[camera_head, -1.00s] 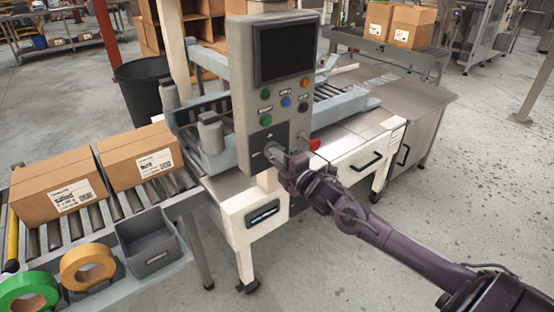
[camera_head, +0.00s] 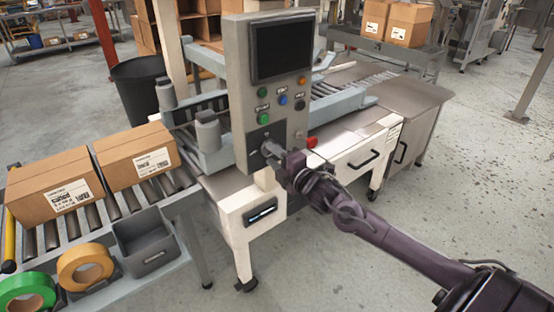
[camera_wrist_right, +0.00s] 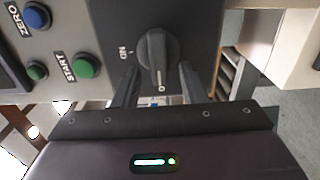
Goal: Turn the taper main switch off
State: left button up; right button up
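The taper main switch is a black rotary knob (camera_wrist_right: 157,58) on a dark plate (camera_wrist_right: 190,22); a pale mark on the knob points toward the bottom of the right wrist view. A partly readable label sits beside it. In the head view the dark switch plate (camera_head: 252,141) is on the lower part of the grey control panel (camera_head: 237,70), with the knob mostly hidden by my right gripper (camera_head: 270,151). In the right wrist view my right gripper (camera_wrist_right: 158,84) is open, one finger on each side of the knob, with visible gaps. My left gripper is out of view.
A red button (camera_head: 311,141) sits just right of my right gripper. Green START (camera_wrist_right: 86,67) and blue ZERO (camera_wrist_right: 37,16) buttons are near the switch. Cartons (camera_head: 136,158) stand on the roller conveyor at left, beside tape rolls (camera_head: 85,266) and a grey bin (camera_head: 147,243).

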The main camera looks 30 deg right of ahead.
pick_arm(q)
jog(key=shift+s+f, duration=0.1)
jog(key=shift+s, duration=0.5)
pick_arm(e)
jog(key=s, duration=0.7)
jog(key=shift+s+d, duration=0.3)
jog(key=shift+s, duration=0.1)
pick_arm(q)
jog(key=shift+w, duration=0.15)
